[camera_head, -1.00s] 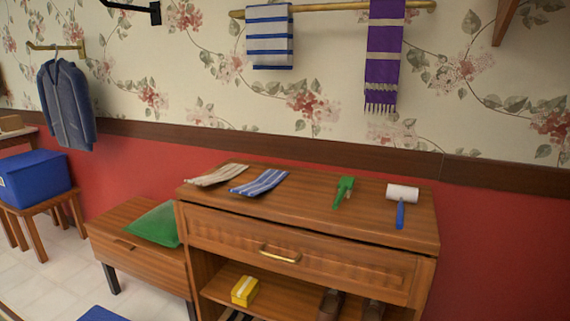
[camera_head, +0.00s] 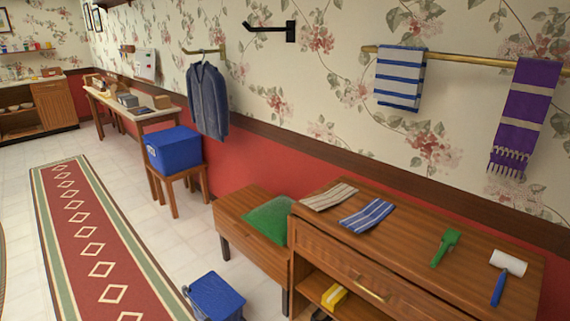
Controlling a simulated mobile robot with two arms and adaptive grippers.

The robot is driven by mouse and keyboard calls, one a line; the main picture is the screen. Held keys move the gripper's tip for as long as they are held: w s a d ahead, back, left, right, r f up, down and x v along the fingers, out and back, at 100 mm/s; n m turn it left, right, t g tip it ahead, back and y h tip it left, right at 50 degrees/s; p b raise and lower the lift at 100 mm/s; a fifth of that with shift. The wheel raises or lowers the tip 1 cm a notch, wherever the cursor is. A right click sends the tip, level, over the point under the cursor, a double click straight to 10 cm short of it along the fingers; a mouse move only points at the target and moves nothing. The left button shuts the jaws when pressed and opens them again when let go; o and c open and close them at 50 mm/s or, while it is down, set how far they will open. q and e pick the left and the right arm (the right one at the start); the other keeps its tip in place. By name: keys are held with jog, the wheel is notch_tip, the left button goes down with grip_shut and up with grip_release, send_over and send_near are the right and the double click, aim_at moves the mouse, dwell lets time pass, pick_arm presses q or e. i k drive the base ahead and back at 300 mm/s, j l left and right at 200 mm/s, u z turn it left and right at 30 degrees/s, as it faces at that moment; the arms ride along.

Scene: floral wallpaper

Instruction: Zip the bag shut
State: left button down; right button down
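No bag with a clear zip can be made out. A blue box-shaped thing (camera_head: 173,152) sits on a small wooden stool; I cannot tell whether it is a bag or a bin. A second blue thing (camera_head: 215,298) is on the floor at the bottom edge, partly cut off; its kind is also unclear. Neither of my grippers is in view.
A wooden dresser (camera_head: 375,245) holds folded cloths, a green brush (camera_head: 445,247) and a lint roller (camera_head: 508,265).

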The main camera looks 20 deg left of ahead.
aim_at(184, 287)
jog(key=u, duration=1.55)
jog(key=i+j+z, duration=0.35)
jog(key=i, duration=0.25)
jog(key=i+j+z, duration=0.3)
jog(key=i+j, duration=0.3)
